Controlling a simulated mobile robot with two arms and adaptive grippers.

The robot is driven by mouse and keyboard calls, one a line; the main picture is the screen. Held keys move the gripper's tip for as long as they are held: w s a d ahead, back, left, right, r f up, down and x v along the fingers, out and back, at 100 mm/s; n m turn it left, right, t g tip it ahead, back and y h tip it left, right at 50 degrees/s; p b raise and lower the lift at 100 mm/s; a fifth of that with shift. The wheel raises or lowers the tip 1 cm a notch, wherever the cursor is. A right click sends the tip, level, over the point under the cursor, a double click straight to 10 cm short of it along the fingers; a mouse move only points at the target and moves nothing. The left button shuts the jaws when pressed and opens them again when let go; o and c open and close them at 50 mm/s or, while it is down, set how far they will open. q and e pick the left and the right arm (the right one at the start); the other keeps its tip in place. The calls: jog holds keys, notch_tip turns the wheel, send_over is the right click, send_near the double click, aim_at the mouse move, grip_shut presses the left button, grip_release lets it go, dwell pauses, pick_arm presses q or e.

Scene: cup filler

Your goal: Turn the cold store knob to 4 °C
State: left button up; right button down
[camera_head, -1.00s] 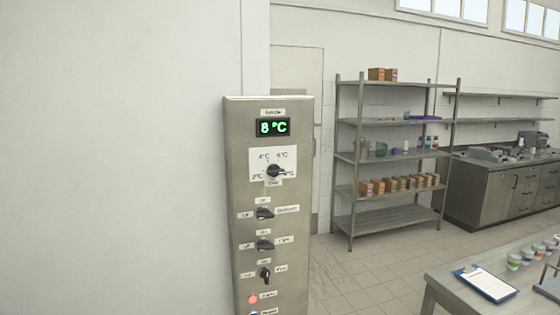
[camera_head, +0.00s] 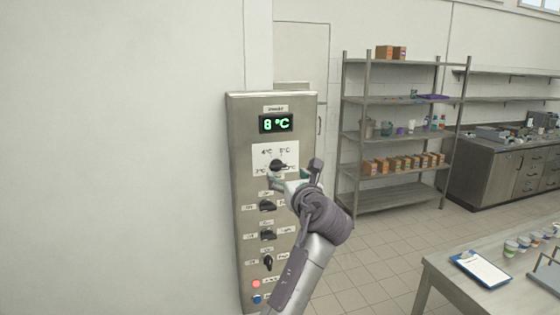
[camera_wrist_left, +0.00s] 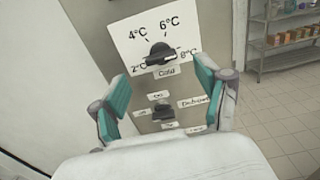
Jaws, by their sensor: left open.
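The cold store knob (camera_head: 278,165) is a black knob on a white scale plate on the steel control panel (camera_head: 240,200). A green display (camera_head: 276,124) above it reads 8 °C. In the left wrist view the knob (camera_wrist_left: 160,54) sits among marks for 2, 4, 6 and 8 °C, its pointer toward the 8 °C side. My left gripper (camera_head: 294,176) is in front of the panel, just below and right of the knob. In the wrist view its teal-padded fingers (camera_wrist_left: 160,98) are open, spread either side below the knob, apart from it. My right gripper is out of view.
More black switches, such as this one (camera_head: 267,206), and a red button (camera_head: 256,283) lie below the knob. A steel shelf (camera_head: 400,195) with boxes stands behind at right. A table (camera_head: 440,268) with a clipboard (camera_head: 482,268) is at lower right.

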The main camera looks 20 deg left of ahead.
aim_at(280, 168)
pick_arm(q)
jog(key=p+x, duration=0.2)
jog(key=x, duration=0.4)
jog(key=shift+w+a, duration=0.25)
jog(key=shift+w, duration=0.05)
jog(key=c, duration=1.2)
jog(key=shift+o, duration=0.2)
jog(key=shift+f, duration=0.1)
